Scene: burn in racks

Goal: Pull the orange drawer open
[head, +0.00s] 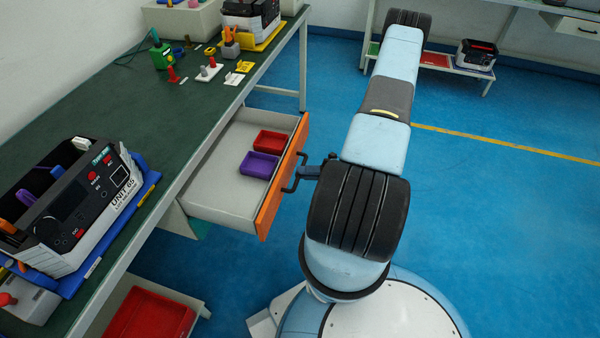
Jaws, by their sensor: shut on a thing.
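The orange drawer has an orange front (282,178) and a pale grey box, and it stands pulled out from under the green bench. Inside it lie a red tray (270,142) and a purple tray (258,165). A dark bar handle is on the outer face of the front. My gripper (300,174) is at the handle and shut on it. My light blue arm partly hides the gripper, so the fingertips are hard to make out.
The green bench (110,110) runs along the left with a black unit (85,210) near its front. A red bin (150,315) sits below the bench. Blue floor (490,200) to the right is clear. A low shelf stands at the back.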

